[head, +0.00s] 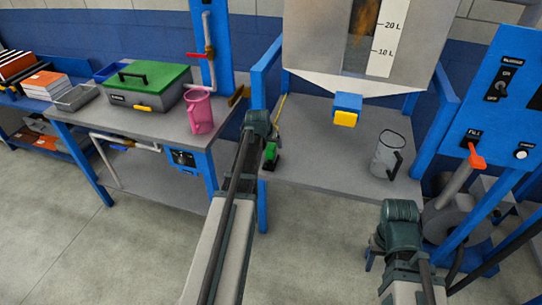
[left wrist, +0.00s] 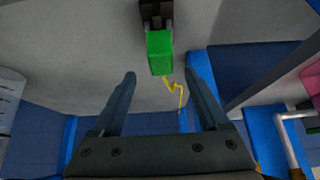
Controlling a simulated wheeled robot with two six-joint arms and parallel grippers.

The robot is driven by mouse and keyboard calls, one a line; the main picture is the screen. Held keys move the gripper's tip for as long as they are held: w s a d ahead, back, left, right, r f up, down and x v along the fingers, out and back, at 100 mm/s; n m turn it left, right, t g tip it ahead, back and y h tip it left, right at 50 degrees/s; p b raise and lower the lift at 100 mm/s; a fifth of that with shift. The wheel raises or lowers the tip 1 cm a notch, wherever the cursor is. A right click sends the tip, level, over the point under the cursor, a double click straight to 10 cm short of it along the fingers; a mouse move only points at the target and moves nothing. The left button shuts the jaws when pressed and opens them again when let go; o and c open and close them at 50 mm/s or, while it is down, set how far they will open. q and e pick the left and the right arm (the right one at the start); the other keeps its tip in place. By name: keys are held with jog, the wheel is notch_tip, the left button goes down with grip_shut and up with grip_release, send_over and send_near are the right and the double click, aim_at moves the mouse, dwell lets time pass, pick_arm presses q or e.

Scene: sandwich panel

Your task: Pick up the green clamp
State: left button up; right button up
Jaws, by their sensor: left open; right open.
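The green clamp (head: 270,151) stands near the left edge of the grey table under the tank, partly hidden behind my left arm in the head view. In the left wrist view the green clamp (left wrist: 160,52) has a green block and a dark base. My left gripper (head: 266,133) is open, with nothing between its fingers. In the left wrist view its fingertips (left wrist: 160,76) point toward the clamp, which lies just beyond them and roughly centred between them. My right gripper (head: 377,250) is at the lower right, away from the clamp, and its fingers are mostly hidden.
A grey jug (head: 385,157) stands on the same table to the right. A tank with a blue and yellow outlet (head: 346,110) hangs above. A blue post (head: 262,85) rises beside the clamp. A pink jug (head: 200,112) and a green-lidded toolbox (head: 150,85) stand on the left bench.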

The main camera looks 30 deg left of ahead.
aim_at(271, 147)
pick_arm(q)
jog(key=shift+s+b+x, duration=0.15)
jog(key=shift+b+x, duration=1.05)
jog(key=shift+x, duration=0.15)
jog(key=shift+s+b+x, duration=0.15)
jog(key=shift+b+x, duration=1.05)
jog(key=shift+x, duration=0.15)
jog(key=shift+s+f, duration=0.1)
grip_shut()
